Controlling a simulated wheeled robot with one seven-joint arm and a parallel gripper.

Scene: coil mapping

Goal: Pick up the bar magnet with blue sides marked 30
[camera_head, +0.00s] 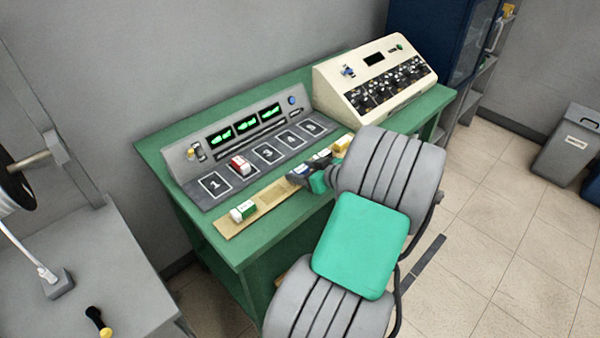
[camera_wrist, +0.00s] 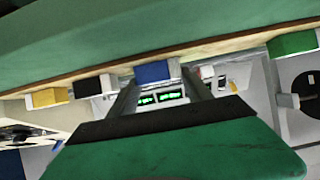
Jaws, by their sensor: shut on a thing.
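The bar magnet with blue sides (camera_wrist: 153,73) shows in the wrist view between my two fingers, by the edge of the wooden strip. My gripper (camera_wrist: 160,92) is shut on it. No number can be read on it. In the head view my gripper (camera_head: 309,174) is at the wooden strip (camera_head: 268,198) at the front of the green desk, and my arm and fingers partly hide the magnet. I cannot tell whether it is clear of the strip.
A black-sided magnet (camera_wrist: 92,86) and a yellow one (camera_wrist: 48,97) are beside it. A green-sided magnet (camera_head: 243,211) lies at the strip's left end. A red-sided magnet (camera_head: 240,165) sits on the numbered panel (camera_head: 213,184). A cream console (camera_head: 376,78) stands at the right.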

